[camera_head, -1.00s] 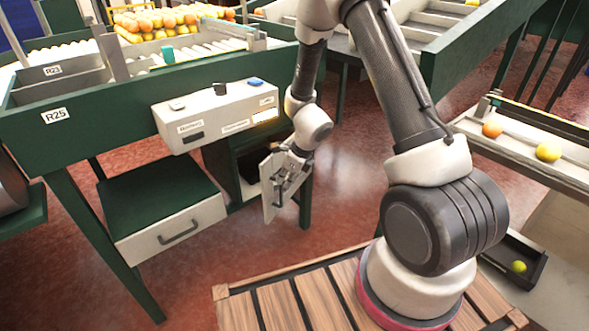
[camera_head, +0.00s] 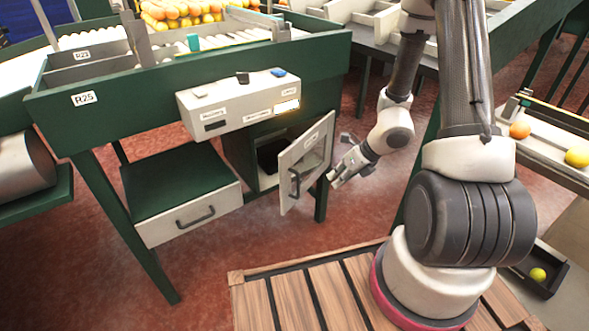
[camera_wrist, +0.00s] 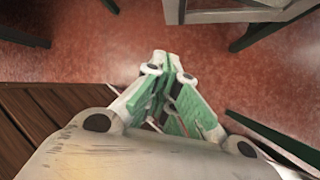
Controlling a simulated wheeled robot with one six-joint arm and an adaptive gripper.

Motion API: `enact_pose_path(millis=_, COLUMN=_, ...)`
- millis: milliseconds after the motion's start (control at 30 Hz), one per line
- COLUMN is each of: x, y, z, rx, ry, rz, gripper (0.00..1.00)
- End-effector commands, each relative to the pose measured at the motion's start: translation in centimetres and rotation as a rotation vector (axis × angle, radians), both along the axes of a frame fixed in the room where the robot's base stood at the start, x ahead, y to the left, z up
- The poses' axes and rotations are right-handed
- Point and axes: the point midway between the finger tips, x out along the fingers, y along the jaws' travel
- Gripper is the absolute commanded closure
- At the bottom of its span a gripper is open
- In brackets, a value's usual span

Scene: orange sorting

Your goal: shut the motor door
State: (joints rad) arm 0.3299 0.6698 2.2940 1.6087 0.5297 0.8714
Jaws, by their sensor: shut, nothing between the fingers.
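The motor door (camera_head: 305,163) is a light grey panel with a dark handle, standing open beneath the control box in the head view. The opening behind it shows a dark interior (camera_head: 268,157). My gripper (camera_head: 333,181) is just right of the door, near its outer edge. In the head view I cannot tell whether it touches the door. In the wrist view my gripper (camera_wrist: 172,80) has its green-padded fingers together with nothing between them, over the red floor.
The grey control box (camera_head: 240,105) with buttons juts out above the door. A green table leg (camera_head: 321,200) stands behind the door. Red floor lies open in front. A slatted wooden platform (camera_head: 300,295) is below.

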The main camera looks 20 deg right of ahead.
Motion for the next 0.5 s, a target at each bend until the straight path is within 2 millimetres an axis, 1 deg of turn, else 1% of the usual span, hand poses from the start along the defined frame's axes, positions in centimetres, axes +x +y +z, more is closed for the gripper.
enact_pose_path(millis=67, x=0.6, y=0.9, z=0.4, rx=0.026, ry=-0.082, rz=0.006, gripper=1.00)
enact_pose_path(millis=133, x=1.8, y=2.1, z=1.1, rx=0.021, ry=-0.175, rz=0.047, gripper=1.00)
enact_pose_path(millis=200, x=2.9, y=2.6, z=1.9, rx=-0.002, ry=-0.261, rz=0.091, gripper=1.00)
enact_pose_path(millis=300, x=3.9, y=3.0, z=2.5, rx=-0.039, ry=-0.350, rz=0.159, gripper=1.00)
enact_pose_path(millis=400, x=4.1, y=3.2, z=2.6, rx=-0.062, ry=-0.386, rz=0.214, gripper=1.00)
enact_pose_path(millis=500, x=4.4, y=3.5, z=2.1, rx=-0.069, ry=-0.392, rz=0.228, gripper=1.00)
